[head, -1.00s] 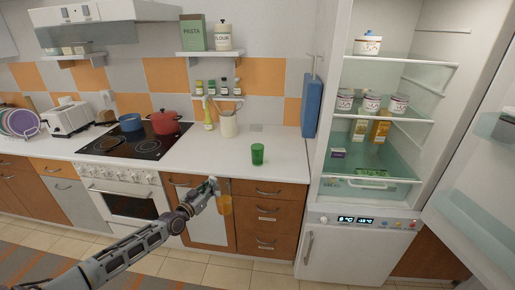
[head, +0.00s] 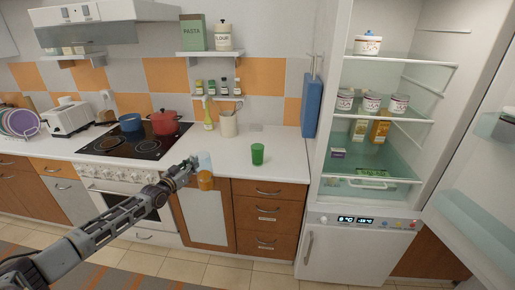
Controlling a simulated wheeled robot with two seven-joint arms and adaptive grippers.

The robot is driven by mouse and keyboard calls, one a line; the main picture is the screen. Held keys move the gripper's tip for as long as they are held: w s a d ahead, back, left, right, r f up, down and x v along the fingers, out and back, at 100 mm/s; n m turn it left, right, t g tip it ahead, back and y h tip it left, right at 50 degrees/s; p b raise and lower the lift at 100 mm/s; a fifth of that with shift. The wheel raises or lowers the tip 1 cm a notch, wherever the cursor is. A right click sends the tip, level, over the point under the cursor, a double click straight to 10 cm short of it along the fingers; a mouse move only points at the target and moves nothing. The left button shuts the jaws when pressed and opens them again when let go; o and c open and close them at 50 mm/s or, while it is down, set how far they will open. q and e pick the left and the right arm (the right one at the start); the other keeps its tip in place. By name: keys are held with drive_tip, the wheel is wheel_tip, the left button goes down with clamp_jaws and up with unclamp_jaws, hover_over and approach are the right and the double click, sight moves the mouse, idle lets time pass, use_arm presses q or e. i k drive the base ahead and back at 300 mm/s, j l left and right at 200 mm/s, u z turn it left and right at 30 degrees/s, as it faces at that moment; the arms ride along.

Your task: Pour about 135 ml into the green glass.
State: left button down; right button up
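The green glass (head: 257,154) stands upright on the white countertop, right of centre. My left gripper (head: 194,165) is at the counter's front edge, left of the glass. It is shut on a clear container with orange liquid (head: 205,178), held roughly upright. The liquid fills the lower part, and the upper part looks clear and pale. The container is apart from the green glass. The inside of the glass is too small to read for any liquid. My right gripper is not in view.
The countertop (head: 225,170) around the glass is clear. A utensil crock (head: 228,124) and a yellow bottle (head: 208,118) stand behind. The stove (head: 126,146) with a red pot (head: 164,122) is left. The open fridge (head: 328,205) is right.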

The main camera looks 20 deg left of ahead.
sight(258, 155)
drive_tip(key=i, duration=1)
